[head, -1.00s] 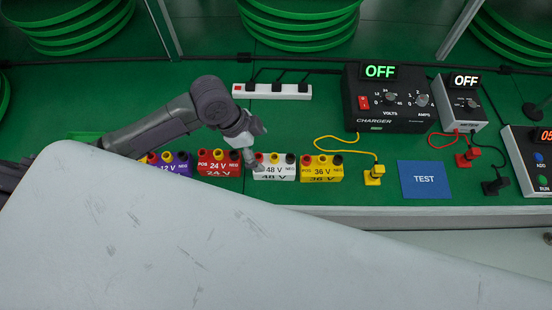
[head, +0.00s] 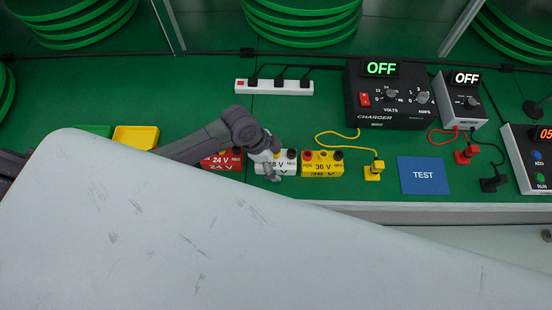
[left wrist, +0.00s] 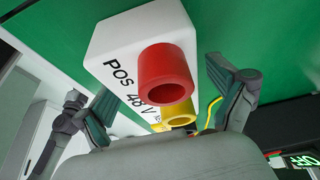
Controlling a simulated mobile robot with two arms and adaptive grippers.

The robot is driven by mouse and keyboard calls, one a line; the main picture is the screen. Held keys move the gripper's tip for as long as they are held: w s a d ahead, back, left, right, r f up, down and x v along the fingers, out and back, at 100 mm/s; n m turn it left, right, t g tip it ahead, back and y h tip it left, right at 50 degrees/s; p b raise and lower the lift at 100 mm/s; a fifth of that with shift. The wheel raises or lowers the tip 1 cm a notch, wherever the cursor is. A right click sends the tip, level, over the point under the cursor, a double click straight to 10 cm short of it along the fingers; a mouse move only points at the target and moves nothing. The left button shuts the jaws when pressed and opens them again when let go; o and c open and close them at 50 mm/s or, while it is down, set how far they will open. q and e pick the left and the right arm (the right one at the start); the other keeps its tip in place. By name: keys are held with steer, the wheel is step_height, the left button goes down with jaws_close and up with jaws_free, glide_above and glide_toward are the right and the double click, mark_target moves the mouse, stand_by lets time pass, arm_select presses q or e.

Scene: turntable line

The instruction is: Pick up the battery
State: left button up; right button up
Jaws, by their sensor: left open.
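Several labelled batteries stand in a row along the bench front. In the head view, a white 48 V battery (head: 288,168) sits between a red 24 V battery (head: 221,164) and a yellow 36 V battery (head: 322,168). My left gripper (head: 270,168) is at the white battery and hides its left part. In the left wrist view, the white battery (left wrist: 115,45) with its red terminal (left wrist: 165,75) lies ahead of my left gripper (left wrist: 160,105). The fingers are open, one at each side, and I see no grip. My right gripper is not in view.
A yellow tray (head: 135,137) lies to the left. The charger (head: 388,97) and a meter (head: 464,100) stand behind to the right, both reading OFF. A yellow plug (head: 374,170) and a blue TEST pad (head: 423,175) lie right of the batteries. A power strip (head: 273,87) lies behind.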

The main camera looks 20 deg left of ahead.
arm_select(q)
steer(key=shift+c, duration=0.4)
steer(key=c, duration=1.6)
steer(key=shift+r, duration=0.1)
jaws_close()
